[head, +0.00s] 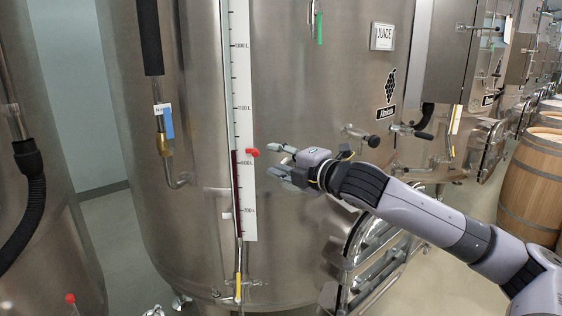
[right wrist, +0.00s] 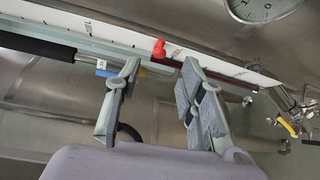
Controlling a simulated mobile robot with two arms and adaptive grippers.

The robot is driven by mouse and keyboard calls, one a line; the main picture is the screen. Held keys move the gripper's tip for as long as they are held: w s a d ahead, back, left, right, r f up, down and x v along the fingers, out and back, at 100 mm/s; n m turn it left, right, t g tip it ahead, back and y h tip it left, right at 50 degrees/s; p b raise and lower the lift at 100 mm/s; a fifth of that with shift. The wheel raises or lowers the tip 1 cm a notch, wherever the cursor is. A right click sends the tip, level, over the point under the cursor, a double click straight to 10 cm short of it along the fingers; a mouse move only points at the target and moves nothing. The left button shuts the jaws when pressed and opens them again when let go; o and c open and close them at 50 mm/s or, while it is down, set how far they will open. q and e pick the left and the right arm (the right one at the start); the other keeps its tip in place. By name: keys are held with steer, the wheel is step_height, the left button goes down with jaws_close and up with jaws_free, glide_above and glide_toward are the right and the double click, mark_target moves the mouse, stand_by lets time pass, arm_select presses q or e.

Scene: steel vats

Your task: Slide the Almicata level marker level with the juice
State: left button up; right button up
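Dark red juice (head: 236,195) fills the tube's lower part. The red level marker (head: 253,152) sits at the scale's right edge, about level with the juice top. My right gripper (head: 275,160) is open and empty just right of the marker. In the right wrist view the marker (right wrist: 158,48) shows between the spread fingers (right wrist: 160,67), apart from both. My left gripper is not in view.
A round door with metal bars (head: 365,245) lies below my right arm. A valve with a black knob (head: 360,135) projects behind the gripper. A hose and pipe (head: 163,130) stand left of the scale. Wooden barrels (head: 535,180) stand at the right.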

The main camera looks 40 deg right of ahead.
steer(key=shift+s+a, duration=0.1)
steer(key=shift+s, duration=0.4)
steer(key=shift+s+r, duration=0.1)
steer(key=shift+s, duration=0.05)
